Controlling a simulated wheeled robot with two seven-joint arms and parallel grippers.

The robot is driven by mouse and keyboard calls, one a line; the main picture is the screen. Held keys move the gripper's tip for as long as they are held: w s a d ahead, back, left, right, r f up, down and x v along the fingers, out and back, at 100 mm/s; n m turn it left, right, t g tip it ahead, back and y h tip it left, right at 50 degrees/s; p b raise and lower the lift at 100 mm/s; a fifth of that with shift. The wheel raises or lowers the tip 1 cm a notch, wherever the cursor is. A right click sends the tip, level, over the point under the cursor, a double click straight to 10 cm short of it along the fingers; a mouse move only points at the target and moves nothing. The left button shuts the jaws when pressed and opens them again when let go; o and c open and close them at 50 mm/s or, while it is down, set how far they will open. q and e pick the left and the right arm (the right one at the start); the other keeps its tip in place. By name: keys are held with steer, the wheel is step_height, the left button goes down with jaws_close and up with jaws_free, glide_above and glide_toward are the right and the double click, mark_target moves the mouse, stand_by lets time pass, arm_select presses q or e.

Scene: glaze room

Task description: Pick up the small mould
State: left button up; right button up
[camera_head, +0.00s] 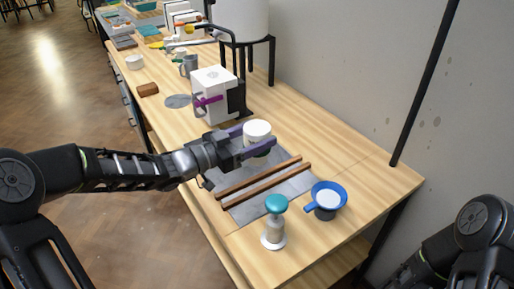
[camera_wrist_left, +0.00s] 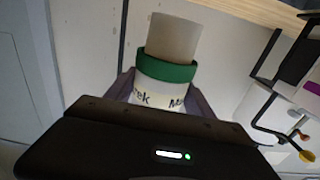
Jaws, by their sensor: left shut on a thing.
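The small mould (camera_head: 257,130) is a pale, round, cup-like piece near the middle of the head view. My left gripper (camera_head: 256,141) is shut on it, with one purple-grey finger on each side. In the left wrist view the mould (camera_wrist_left: 165,95) shows a white lower part with dark lettering, a green band and a beige upper part. The gripper's fingers flank its lower part. My right gripper is out of view; only part of that arm shows at the lower right.
Two brown sticks (camera_head: 262,180) lie on the grey mat (camera_head: 292,187). A teal-topped white tool (camera_head: 274,232) and a blue-rimmed cup (camera_head: 326,196) stand nearer the front. A white boxy machine (camera_head: 212,98) and a dark stand (camera_head: 271,62) are behind. Bare wood lies right of the mat.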

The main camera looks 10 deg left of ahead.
arm_select(q)
steer(key=shift+r, duration=0.45)
stand_by(0.3)
